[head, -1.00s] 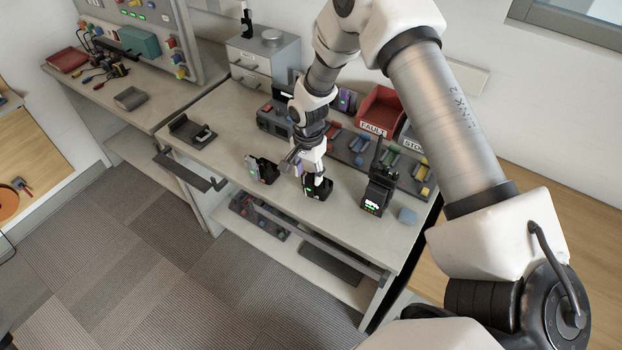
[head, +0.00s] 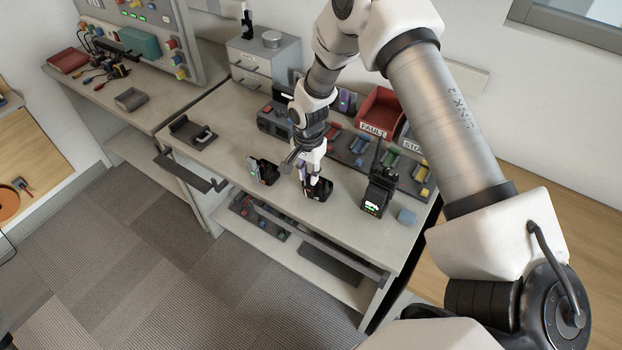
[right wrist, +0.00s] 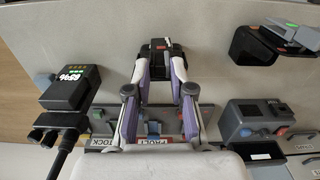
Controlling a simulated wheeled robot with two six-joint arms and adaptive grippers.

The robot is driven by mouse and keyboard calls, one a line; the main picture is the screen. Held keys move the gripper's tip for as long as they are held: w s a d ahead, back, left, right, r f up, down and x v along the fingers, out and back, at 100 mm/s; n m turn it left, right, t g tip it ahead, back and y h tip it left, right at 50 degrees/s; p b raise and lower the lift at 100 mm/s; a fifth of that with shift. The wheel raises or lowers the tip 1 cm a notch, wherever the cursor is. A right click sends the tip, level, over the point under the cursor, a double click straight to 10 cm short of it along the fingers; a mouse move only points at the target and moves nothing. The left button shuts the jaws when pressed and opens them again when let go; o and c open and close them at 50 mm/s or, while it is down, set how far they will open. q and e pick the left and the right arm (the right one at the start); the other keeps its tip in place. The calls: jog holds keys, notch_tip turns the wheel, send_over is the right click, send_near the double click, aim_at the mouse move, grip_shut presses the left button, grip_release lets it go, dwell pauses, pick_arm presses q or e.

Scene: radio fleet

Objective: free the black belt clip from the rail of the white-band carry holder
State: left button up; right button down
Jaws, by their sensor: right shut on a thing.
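My right gripper (head: 314,181) points down at the bench, its fingers closed on a black block-shaped thing (head: 320,193). In the right wrist view this thing (right wrist: 160,47) sits between the fingertips and shows small red and white marks. I cannot tell whether it is the belt clip or part of a holder; its rail is not distinguishable. A black cradle with a white part (head: 196,133) sits at the bench's left end, possibly the white-band holder. Another black and grey unit with a green mark (head: 263,171) stands left of my gripper. My left gripper is not in view.
A black radio with a lit display (head: 374,196) stands close to the right; it also shows in the right wrist view (right wrist: 69,88). A red bin (head: 381,109) and a rack of coloured parts (head: 400,165) stand behind. The bench front is open.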

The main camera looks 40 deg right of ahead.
notch_tip(320, 180, up, 7)
jog(key=p, duration=0.6)
jog(key=shift+f, duration=0.15)
dwell(0.7)
